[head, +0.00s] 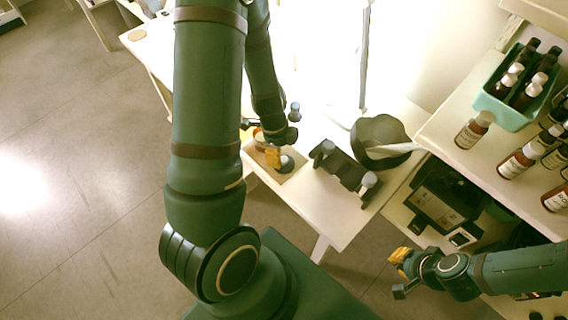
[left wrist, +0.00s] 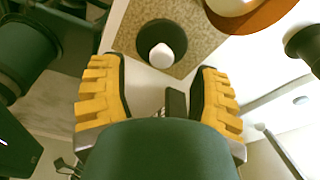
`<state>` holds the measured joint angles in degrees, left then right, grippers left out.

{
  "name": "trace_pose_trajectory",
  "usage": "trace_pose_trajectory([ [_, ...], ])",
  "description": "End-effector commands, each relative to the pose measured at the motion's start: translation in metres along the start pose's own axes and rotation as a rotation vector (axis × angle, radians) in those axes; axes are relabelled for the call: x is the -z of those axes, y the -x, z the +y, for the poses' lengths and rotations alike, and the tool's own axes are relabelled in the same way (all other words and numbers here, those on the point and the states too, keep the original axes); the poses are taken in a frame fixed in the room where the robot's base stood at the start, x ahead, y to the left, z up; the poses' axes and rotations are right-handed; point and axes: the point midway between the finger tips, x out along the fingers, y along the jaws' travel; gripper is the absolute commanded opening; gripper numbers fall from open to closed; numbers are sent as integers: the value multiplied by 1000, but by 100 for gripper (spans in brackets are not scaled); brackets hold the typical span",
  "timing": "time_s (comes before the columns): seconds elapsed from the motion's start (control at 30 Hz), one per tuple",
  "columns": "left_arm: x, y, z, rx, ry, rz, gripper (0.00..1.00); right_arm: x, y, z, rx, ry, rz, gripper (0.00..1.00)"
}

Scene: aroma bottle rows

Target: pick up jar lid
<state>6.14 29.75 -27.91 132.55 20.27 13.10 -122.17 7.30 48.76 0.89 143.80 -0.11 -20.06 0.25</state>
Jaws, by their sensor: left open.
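The jar lid, a dark disc with a pale round knob, lies on a speckled cork mat; it shows in the left wrist view (left wrist: 151,32) and in the head view (head: 288,164). The cork mat (head: 292,179) is at the table's near edge. My left gripper (left wrist: 161,90) is open, with its yellow fingers spread and the lid beyond and between their tips. Nothing is held between them. An orange-rimmed round vessel (left wrist: 262,18) stands next to the lid, partly cut off. My right gripper (head: 399,274) is open and empty, low at the right, far from the lid.
A dark rack (head: 343,171) and a dark mortar-like bowl (head: 379,133) stand right of the mat. A shelf at the right holds brown bottles (head: 474,130) and a green crate (head: 513,119). A dark device (head: 441,206) sits below the shelf.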

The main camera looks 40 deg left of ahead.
Motion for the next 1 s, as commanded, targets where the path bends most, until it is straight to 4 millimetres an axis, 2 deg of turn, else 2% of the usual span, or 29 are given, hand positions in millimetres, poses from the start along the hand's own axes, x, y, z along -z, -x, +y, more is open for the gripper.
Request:
trace_pose_trajectory([
  [0.2,0,-35,-1,-3,1,0,63,1,-15,6,0,1,7,0],
  [0.3,0,-44,-1,-2,0,0,63,2,-18,7,0,1,9,0],
  [0.63,1,-48,-1,0,0,0,65,3,-19,7,0,1,10,0],
  [0.77,0,-48,-1,-1,0,0,19,3,-19,7,0,2,10,0],
  [0.8,0,-48,-1,-1,0,0,5,3,-19,7,0,1,10,0],
  [0.83,0,-48,-1,-1,0,0,0,3,-19,7,0,1,10,0],
  [1.0,0,-48,-1,-1,0,0,0,3,-19,7,0,1,10,0],
])
